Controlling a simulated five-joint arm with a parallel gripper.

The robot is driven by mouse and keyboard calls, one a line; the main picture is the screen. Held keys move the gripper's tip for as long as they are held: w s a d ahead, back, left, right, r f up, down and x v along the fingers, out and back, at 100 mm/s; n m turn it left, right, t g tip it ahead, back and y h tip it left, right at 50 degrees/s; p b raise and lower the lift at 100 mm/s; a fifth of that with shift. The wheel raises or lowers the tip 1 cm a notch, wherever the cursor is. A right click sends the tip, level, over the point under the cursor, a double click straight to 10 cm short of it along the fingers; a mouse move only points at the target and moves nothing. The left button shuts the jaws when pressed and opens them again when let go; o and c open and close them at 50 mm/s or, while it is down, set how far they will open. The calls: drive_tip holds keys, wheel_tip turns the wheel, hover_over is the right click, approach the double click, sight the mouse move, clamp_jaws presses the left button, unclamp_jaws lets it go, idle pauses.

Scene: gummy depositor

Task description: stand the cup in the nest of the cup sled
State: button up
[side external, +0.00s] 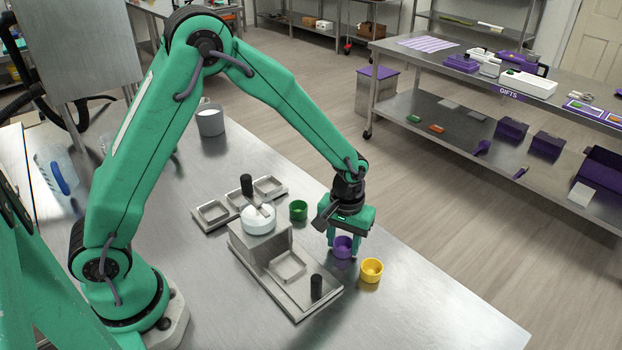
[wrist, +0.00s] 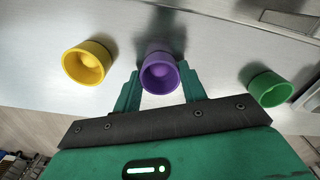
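A purple cup (side external: 343,247) stands on the steel table, with its mouth toward the camera in the wrist view (wrist: 160,72). My gripper (side external: 343,250) points down over it, one finger on each side. In the wrist view my gripper (wrist: 160,78) has its fingertips close against the cup's sides; I cannot tell whether they touch or grip it. A grey metal sled-like fixture (side external: 318,301) lies to the left of the cup, with a square recessed nest (side external: 287,265) and a black knob (side external: 316,286). The nest looks empty.
A yellow cup (side external: 371,270) stands close to the purple one, and a green cup (side external: 298,210) stands farther back. A white round part (side external: 258,218) sits on the raised block. A grey tray (side external: 212,213) with square recesses lies behind. The table's front right is clear.

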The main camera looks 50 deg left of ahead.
drive_tip(key=shift+c, duration=0.9)
drive_tip(key=shift+r, duration=0.15)
drive_tip(key=shift+r, duration=0.45)
wheel_tip(320, 180, up, 3)
drive_tip(key=shift+d+r, duration=0.1)
drive_tip(key=shift+d, duration=0.05)
drive_tip(key=s+d+r, duration=0.6)
drive_tip(key=s+d, duration=0.2)
drive_tip(key=shift+s+r, duration=0.15)
drive_tip(key=shift+r, duration=0.15)
